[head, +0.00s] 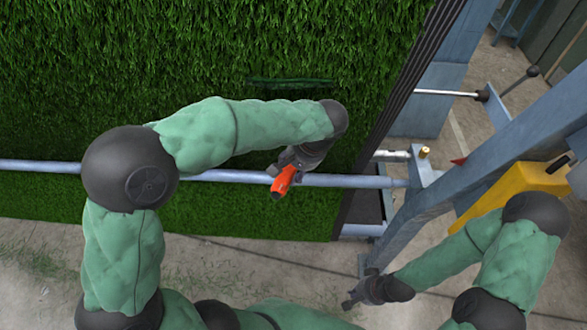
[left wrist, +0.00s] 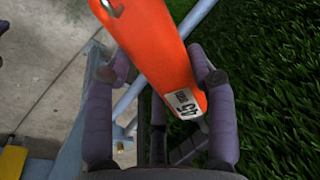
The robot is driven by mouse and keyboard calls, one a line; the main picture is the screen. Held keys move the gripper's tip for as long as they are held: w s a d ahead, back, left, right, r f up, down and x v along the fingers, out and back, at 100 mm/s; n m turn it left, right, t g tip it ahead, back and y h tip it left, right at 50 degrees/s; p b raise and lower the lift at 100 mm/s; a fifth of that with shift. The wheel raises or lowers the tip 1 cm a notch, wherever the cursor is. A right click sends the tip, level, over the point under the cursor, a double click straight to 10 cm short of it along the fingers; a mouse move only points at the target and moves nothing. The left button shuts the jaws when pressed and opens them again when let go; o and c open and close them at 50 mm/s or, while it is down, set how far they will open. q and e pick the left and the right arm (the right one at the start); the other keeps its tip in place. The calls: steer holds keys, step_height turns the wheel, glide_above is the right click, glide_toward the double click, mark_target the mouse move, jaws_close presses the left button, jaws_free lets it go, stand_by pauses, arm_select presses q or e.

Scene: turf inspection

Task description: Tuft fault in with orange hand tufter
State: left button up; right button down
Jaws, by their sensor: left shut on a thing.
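The orange hand tufter (head: 284,179) is in my left gripper (head: 286,166), in front of the turf sheet's lower part near the horizontal bar. The left wrist view shows the tufter (left wrist: 155,50) between the two fingers of my left gripper (left wrist: 162,72), shut on it, with a white label on its near end. The tufter's working tip cannot be made out. The fault (head: 290,82) is a dark, thin horizontal gap in the turf (head: 90,60), above my left forearm. My right gripper (head: 350,300) hangs low over the concrete, apart from the turf; its fingers are too small to judge.
A blue-grey bar (head: 225,176) runs across the front of the turf. A steel frame post (head: 450,170) with a yellow part (head: 510,190) stands at the right. Bare concrete floor (head: 50,255) lies below the turf.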

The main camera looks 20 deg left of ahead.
arm_select(q)
steer(key=shift+w+a+r, duration=0.15)
steer(key=shift+w+r, duration=0.05)
steer(key=shift+w, duration=0.25)
steer(key=shift+w+a+r, duration=0.15)
steer(key=shift+w, duration=0.3)
steer(key=shift+d, duration=0.2)
steer(key=shift+w+d, duration=0.3)
steer(key=shift+d, duration=0.55)
steer(key=shift+d+p, duration=0.1)
steer(key=shift+p, duration=0.2)
steer(key=shift+w+d+r, duration=0.1)
steer(key=shift+w+d, duration=0.2)
steer(key=shift+d, duration=0.55)
steer(key=shift+w+d, duration=0.25)
steer(key=shift+d, duration=0.6)
steer(key=shift+w+d, duration=0.2)
steer(key=shift+d, duration=0.75)
